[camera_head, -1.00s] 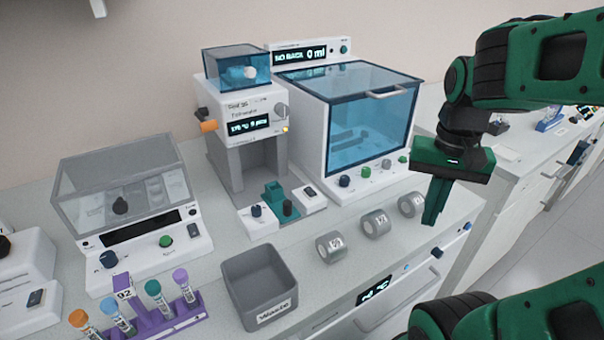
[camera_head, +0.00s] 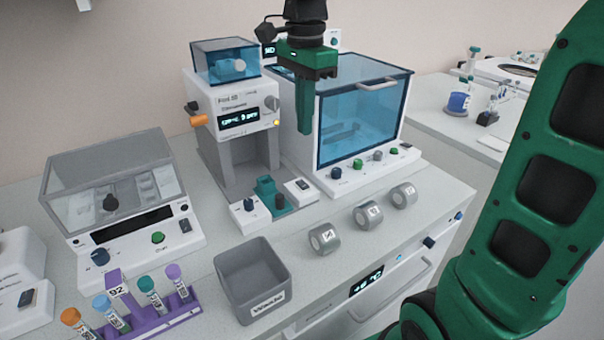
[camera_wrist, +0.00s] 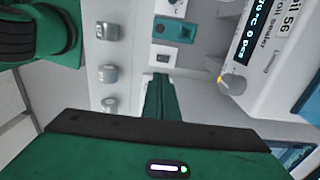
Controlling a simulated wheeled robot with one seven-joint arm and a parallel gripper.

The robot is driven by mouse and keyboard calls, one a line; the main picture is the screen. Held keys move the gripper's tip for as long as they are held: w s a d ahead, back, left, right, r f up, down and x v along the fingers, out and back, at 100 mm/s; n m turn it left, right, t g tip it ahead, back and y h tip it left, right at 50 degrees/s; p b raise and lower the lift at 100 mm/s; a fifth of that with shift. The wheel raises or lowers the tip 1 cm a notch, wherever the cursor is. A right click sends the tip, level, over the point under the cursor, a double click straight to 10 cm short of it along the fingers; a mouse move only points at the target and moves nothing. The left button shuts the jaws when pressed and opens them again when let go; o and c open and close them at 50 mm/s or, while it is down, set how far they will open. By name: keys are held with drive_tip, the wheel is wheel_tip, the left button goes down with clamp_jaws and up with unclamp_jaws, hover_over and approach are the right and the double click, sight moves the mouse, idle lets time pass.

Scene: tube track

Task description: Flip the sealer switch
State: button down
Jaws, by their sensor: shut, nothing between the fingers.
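The foil sealer (camera_head: 236,115) is a white and grey machine with a lit display, a blue clear-lidded top and an orange side knob. In front of its base, a small white block carries a dark rocker switch (camera_head: 302,185), right of a teal slotted holder (camera_head: 268,192). The rocker switch also shows in the wrist view (camera_wrist: 163,58), just beyond the fingertips. My gripper (camera_head: 304,128) is shut and empty, pointing down. In the head view it hangs above the switch, apart from it, in front of the blue-windowed cabinet. I cannot tell which way the rocker is tipped.
A blue-windowed cabinet (camera_head: 362,125) stands right of the sealer. Several grey tape rolls (camera_head: 368,215) line the bench front. A grey waste bin (camera_head: 252,295), a purple tube rack (camera_head: 160,318) and a clear-lidded machine (camera_head: 118,205) stand left.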

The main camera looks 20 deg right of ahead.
sight(304, 185)
idle(0.3)
wheel_tip(304, 185, down, 14)
drive_tip(key=shift+r, duration=0.1)
idle(0.5)
